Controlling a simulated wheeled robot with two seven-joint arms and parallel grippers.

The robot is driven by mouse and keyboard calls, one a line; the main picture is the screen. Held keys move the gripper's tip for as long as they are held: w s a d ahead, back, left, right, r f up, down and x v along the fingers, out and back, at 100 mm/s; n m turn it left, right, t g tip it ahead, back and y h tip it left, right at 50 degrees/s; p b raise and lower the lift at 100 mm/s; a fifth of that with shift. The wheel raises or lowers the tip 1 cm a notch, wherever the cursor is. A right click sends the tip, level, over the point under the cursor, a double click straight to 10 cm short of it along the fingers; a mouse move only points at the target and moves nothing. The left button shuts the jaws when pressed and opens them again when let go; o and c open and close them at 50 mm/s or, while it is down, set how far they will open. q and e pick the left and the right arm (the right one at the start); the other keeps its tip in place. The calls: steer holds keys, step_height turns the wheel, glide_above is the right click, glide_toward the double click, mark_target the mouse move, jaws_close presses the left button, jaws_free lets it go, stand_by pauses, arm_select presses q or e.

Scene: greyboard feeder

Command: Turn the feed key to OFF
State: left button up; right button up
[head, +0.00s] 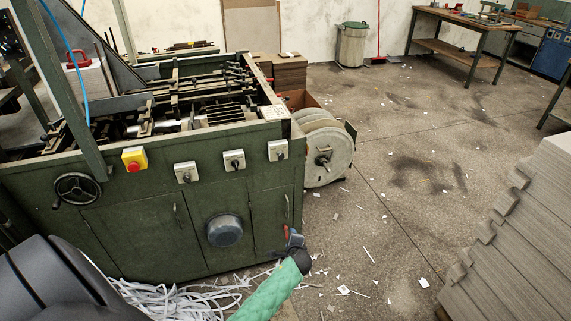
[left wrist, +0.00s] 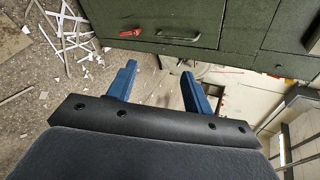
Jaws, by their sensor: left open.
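Three grey switch plates with dark knobs sit along the top of the green machine's front: a left one (head: 186,172), a middle one (head: 234,160) and a right one (head: 278,150). Their labels are too small to read, so I cannot tell which carries the feed key. My left gripper (head: 293,240) is low before the right end of the machine front, below and apart from the switches. In the left wrist view its two blue fingers (left wrist: 157,88) are open with nothing between them. A red lever-like part (left wrist: 131,32) on the green front shows beyond them. My right gripper is out of view.
The green machine (head: 130,225) has a yellow box with a red button (head: 134,160), a black handwheel (head: 77,188) and a round metal bowl-shaped part (head: 225,230). A large reel (head: 326,152) stands at its right. Paper strips (head: 190,298) litter the floor. Grey board stacks (head: 520,240) stand right.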

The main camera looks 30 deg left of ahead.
arm_select(q)
steer(key=w+a+r+m+t+y, duration=0.1)
steer(key=w+a+r, duration=0.1)
steer(key=r, duration=0.2)
steer(key=w+a+r+y+b, duration=0.1)
steer(key=w+r, duration=0.2)
steer(key=r, duration=0.2)
steer(key=w+a+r+m+t+y, duration=0.1)
steer(key=w+a+r, duration=0.1)
steer(key=r, duration=0.2)
steer(key=m+y, duration=0.2)
steer(key=y, duration=0.1)
glide_toward(282, 158)
steer(key=x, duration=0.3)
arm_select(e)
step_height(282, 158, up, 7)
arm_select(q)
steer(key=shift+t, duration=0.3)
steer(key=p+x, duration=0.1)
steer(key=x, duration=0.5)
steer(key=shift+s+f, duration=0.1)
steer(key=shift+f, duration=0.05)
steer(key=shift+w+a+f+p, duration=0.1)
steer(key=shift+w+a+p, duration=0.25)
steer(key=shift+a, duration=0.1)
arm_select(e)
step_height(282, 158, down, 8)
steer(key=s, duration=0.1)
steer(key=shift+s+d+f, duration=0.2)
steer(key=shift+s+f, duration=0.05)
